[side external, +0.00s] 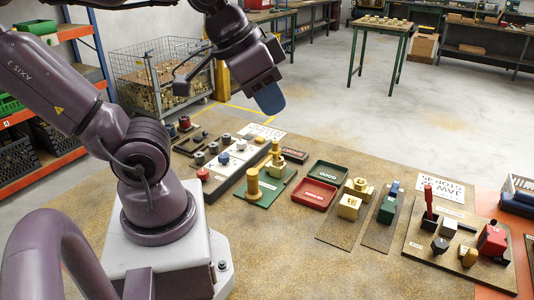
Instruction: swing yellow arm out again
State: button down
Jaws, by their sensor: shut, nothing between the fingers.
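My gripper (268,97) is at the upper middle of the side external view, raised high above the work table. It is shut and holds nothing; its blue end points down. A green plate (280,188) below it carries yellow parts: a thick yellow post (253,184) at the front and a thinner yellow upright (275,149) behind, beside a small block. I cannot make out which of these is the yellow arm, or which way it is swung. My gripper is well apart from all of them.
A red tray (314,194) and a green tray (328,173) lie right of the green plate. Farther right are yellow blocks (348,207), a green block (387,209) and a board with a red lever (429,203). A pale strip with several knobs (222,158) lies left.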

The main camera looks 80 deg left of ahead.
jog(key=w+a+f+n+g, duration=0.3)
jog(key=a+f+n, duration=0.15)
jog(key=a, duration=0.45)
jog(key=n+g+h, duration=0.2)
jog(key=n, duration=0.9)
send_over(272, 149)
jog(key=s+d, duration=0.3)
jog(key=s, duration=0.2)
notch_tip(272, 149, down, 6)
jog(key=a+f+n+t+h, duration=0.1)
jog(key=a+f+n, duration=0.3)
jog(key=a+n, duration=0.5)
jog(key=a+t, duration=0.1)
jog(key=a, duration=0.1)
jog(key=shift+s+a+n+h, duration=0.2)
jog(key=shift+a+n+h, duration=0.1)
jog(key=shift+a+n, duration=0.05)
jog(key=shift+f, duration=0.1)
jog(key=shift+w+d+f, duration=0.75)
jog(key=shift+d+f, duration=0.3)
jog(key=shift+f, duration=0.45)
jog(key=shift+w+d+f, duration=0.75)
jog(key=shift+d+f, duration=0.3)
jog(key=shift+f, duration=0.5)
jog(key=shift+w+d+f, duration=0.75)
jog(key=shift+d+f, duration=0.3)
jog(key=shift+f, duration=0.45)
